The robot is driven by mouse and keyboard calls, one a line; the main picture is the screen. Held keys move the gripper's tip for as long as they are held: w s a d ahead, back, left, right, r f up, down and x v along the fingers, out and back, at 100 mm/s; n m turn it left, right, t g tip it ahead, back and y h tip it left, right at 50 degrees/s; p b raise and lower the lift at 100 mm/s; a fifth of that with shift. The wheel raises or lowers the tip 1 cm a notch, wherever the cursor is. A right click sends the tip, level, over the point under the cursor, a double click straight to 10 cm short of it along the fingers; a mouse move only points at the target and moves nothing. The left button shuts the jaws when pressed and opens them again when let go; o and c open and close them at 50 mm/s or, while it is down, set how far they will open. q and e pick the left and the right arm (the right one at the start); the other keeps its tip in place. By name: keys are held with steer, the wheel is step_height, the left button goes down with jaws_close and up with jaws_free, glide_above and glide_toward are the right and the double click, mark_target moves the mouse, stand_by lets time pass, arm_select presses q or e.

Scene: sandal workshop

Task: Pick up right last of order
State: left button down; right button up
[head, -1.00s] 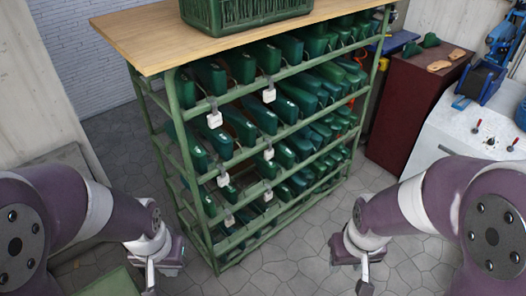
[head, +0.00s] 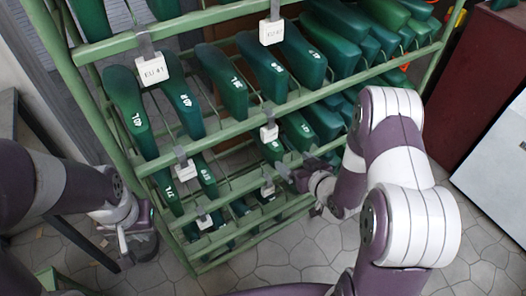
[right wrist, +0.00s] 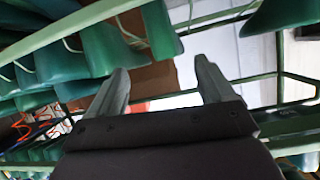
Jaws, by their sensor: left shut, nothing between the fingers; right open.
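Green shoe lasts hang in pairs on a green metal rack (head: 240,124). The upper visible row includes one marked like 40L (head: 126,105), its neighbour like 40R (head: 183,95), and another pair further right (head: 263,68). Which last belongs to the order cannot be told. My right gripper (head: 298,180) is at the rack's front, beside a lower row; part of it is hidden by its wrist. In the right wrist view its fingers (right wrist: 160,72) are spread and empty, with a green last (right wrist: 160,30) beyond them. My left gripper (head: 122,242) is shut and empty, low left of the rack.
White size tags hang from the rails, one (head: 152,68) at upper left. Green rails cross close around the right gripper. A dark red cabinet (head: 482,85) and a white surface (head: 500,160) stand at right. The paved floor (head: 270,265) is clear in front.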

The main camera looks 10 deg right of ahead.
mark_target(281, 152)
steer(key=b+x, duration=0.1)
steer(key=x, duration=0.5)
steer(key=shift+w+a, duration=0.2)
steer(key=shift+w, duration=0.15)
steer(key=shift+w+a, duration=0.1)
steer(key=shift+w, duration=0.15)
steer(key=x, duration=0.1)
steer(key=b+x, duration=0.1)
steer(key=x, duration=0.1)
steer(key=b+x, duration=0.1)
steer(key=shift+w+a+f, duration=0.15)
steer(key=shift+a, duration=0.2)
steer(key=shift+w+a, duration=0.1)
steer(key=shift+w, duration=0.35)
steer(key=c, duration=1.1)
